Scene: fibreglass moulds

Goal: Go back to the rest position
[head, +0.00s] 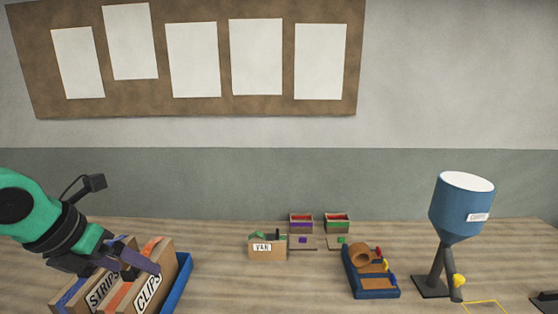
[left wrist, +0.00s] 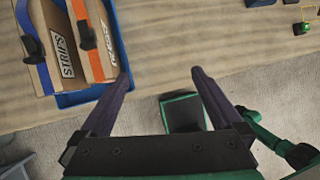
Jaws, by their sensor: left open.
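My left gripper (head: 140,262) is at the lower left of the head view, in front of or over the boxes marked STRIPS (head: 104,288) and CLIPS (head: 148,290). In the left wrist view its two purple fingers (left wrist: 160,75) are spread wide with nothing between them. My right gripper is not in view.
On the table stand a VAN box (head: 267,252), small red-lined bins (head: 301,224), a blue tray with a brown roll (head: 372,292) and a blue hopper on a stand (head: 458,210). Bare table lies between the left tray and the VAN box.

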